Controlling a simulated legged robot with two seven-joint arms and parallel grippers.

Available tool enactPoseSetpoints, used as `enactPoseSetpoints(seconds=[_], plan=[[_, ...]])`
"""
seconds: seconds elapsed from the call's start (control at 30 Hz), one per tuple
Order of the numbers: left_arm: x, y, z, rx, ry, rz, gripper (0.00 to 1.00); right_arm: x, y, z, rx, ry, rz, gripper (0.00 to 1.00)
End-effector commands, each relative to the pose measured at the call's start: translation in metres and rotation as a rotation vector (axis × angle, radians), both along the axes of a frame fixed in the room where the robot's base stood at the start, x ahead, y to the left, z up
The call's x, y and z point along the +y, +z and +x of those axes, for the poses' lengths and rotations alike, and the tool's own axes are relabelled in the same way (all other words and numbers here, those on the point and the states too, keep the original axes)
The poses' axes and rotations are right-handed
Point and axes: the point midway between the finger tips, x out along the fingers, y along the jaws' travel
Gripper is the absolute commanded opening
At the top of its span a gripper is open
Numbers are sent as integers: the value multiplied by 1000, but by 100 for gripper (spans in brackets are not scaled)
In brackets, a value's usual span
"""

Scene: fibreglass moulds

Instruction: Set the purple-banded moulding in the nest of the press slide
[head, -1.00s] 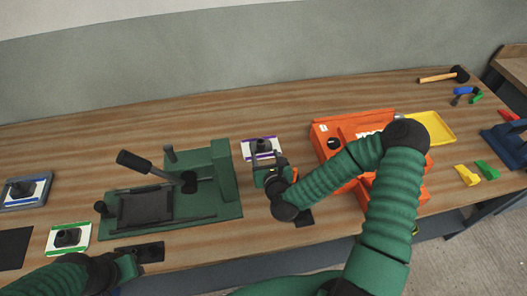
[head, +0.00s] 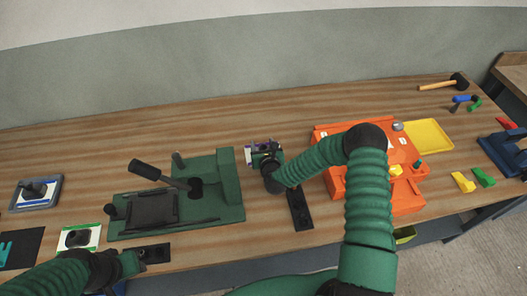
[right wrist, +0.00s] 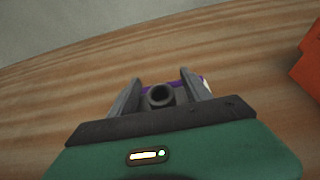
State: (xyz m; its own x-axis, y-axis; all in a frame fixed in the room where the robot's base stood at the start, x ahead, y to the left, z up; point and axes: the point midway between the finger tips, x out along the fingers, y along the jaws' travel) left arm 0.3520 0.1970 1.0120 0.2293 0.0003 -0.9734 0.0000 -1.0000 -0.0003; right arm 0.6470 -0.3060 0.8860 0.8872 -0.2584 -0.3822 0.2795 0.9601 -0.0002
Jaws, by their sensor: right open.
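The purple-banded moulding (head: 251,147) lies on the bench right of the green press (head: 222,190), mostly hidden by my right gripper (head: 263,152). In the right wrist view, its dark round knob (right wrist: 160,96) stands between the two open fingers of the right gripper (right wrist: 160,88), with a purple edge behind. I cannot tell whether the fingers touch it. The press slide (head: 152,209) carries a dark plate at the press's left; no moulding shows on it. My left gripper (head: 132,263) is low at the left, near a black strip; its jaws are unclear.
A green-banded moulding (head: 79,237) and a blue-banded one in a grey tray (head: 58,182) are at left. The press lever (head: 150,172) sticks up leftward. An orange fixture (head: 335,185), a yellow tray (head: 447,137) and a mallet (head: 440,85) are at right. The back of the bench is clear.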

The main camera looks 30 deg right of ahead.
Motion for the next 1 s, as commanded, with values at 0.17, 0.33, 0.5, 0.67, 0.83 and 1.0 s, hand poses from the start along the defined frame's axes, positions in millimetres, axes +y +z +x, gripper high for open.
enactPoseSetpoints(seconds=[0.17,0.33,0.5,0.67,0.83,1.0], plan=[[0,1,0,0,0,0,36,-3,-5,9,0,0,1,57],[0,0,0,1,0,0,36,-3,-4,8,0,0,1,50],[0,0,0,1,0,0,36,-3,-5,9,0,0,1,28],[0,0,0,1,0,0,36,-3,-5,9,1,0,1,7],[0,0,0,0,0,0,36,-3,-5,9,1,0,1,0],[0,0,0,0,0,0,36,-3,-4,9,0,0,0,0]])
